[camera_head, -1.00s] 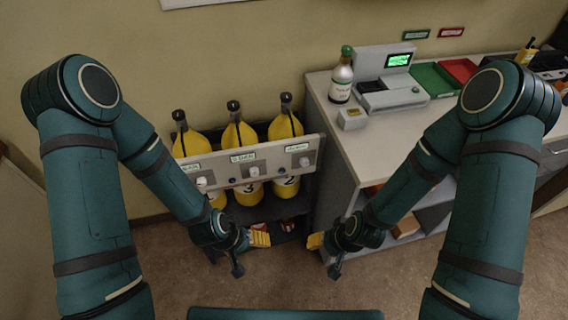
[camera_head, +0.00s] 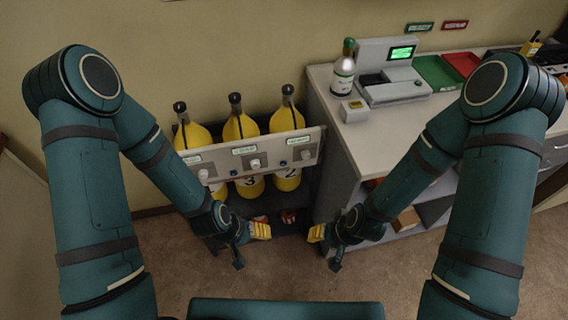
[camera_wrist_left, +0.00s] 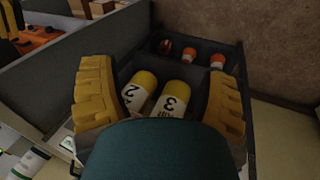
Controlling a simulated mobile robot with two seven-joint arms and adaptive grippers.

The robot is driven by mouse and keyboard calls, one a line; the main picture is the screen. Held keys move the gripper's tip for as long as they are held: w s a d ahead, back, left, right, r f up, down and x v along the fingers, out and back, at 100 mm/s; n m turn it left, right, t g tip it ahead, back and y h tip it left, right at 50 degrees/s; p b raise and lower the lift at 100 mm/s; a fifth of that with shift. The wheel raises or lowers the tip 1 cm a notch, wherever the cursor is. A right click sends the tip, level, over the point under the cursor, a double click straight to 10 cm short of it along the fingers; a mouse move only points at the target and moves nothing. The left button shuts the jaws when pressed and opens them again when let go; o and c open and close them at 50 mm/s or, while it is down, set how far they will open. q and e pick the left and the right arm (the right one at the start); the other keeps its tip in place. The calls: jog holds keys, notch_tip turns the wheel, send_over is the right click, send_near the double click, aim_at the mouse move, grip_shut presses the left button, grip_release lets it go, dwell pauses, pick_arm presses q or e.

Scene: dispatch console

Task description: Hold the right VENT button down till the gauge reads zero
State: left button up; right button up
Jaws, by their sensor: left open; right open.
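A pale panel (camera_head: 270,154) stands in front of three yellow bottles at the back centre. It carries three whitish round controls, left (camera_head: 204,174), middle (camera_head: 255,164) and right (camera_head: 306,155), with small dark-blue spots between them. Green-lettered labels sit above, too small to read, so I cannot tell which control is the right VENT button or a gauge. My left gripper (camera_head: 260,231) is open and empty, below and in front of the panel; its yellow pads frame bottles in the left wrist view (camera_wrist_left: 160,95). My right gripper (camera_head: 317,233) is open and empty, below the panel's right end.
Right of the rack, a grey counter (camera_head: 385,135) holds a green-capped bottle (camera_head: 343,72), a register with a lit green screen (camera_head: 402,53), and green and red trays. Its corner stands close to the panel's right end. Bare brown floor (camera_head: 280,275) lies in front.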

pick_arm(q)
grip_shut()
dwell(1.4)
